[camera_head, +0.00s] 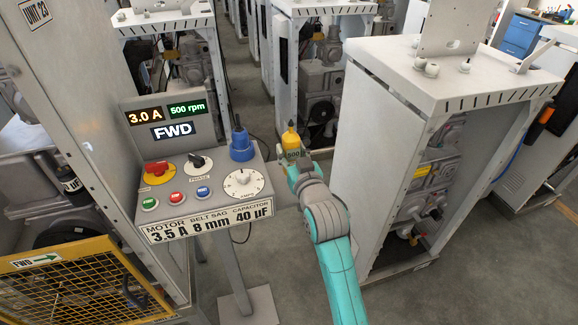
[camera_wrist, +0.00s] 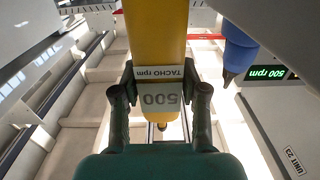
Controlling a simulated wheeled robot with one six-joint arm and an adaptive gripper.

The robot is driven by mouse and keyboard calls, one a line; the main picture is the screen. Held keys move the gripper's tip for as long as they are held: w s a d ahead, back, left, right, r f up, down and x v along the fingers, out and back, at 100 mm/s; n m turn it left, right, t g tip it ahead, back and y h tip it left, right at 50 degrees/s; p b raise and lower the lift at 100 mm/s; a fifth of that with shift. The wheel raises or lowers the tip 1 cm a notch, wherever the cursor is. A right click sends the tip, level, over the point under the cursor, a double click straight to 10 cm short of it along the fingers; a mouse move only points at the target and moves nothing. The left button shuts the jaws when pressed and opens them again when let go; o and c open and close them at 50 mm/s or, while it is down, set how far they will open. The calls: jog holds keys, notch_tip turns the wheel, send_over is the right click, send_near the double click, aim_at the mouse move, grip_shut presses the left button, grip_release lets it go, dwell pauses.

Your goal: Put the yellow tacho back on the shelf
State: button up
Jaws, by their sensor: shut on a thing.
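The yellow tacho (camera_head: 290,137) is held in my gripper (camera_head: 293,163), just right of the control box. It also shows large in the wrist view (camera_wrist: 156,35), between the two fingers of my gripper (camera_wrist: 160,95), with a label reading "TACHO rpm" and "500" upside down. The gripper is shut on it. In the head view its narrow tip points up and it looks roughly upright. A blue cone-tipped device (camera_head: 241,147) stands on the control box's top right corner, left of the tacho and apart from it.
The control box (camera_head: 205,221) on a post shows 3.0 A, 500 rpm and FWD, with knobs and buttons. A tall grey cabinet (camera_head: 372,160) stands close on the right. A yellow mesh guard (camera_head: 70,285) is at lower left. Open floor (camera_head: 275,265) lies between post and cabinet.

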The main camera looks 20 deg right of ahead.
jog(key=shift+f, duration=2.2)
jog(key=shift+f, duration=0.15)
jog(key=o, duration=1.3)
jog(key=shift+c, duration=0.2)
jog(key=s, duration=1.2)
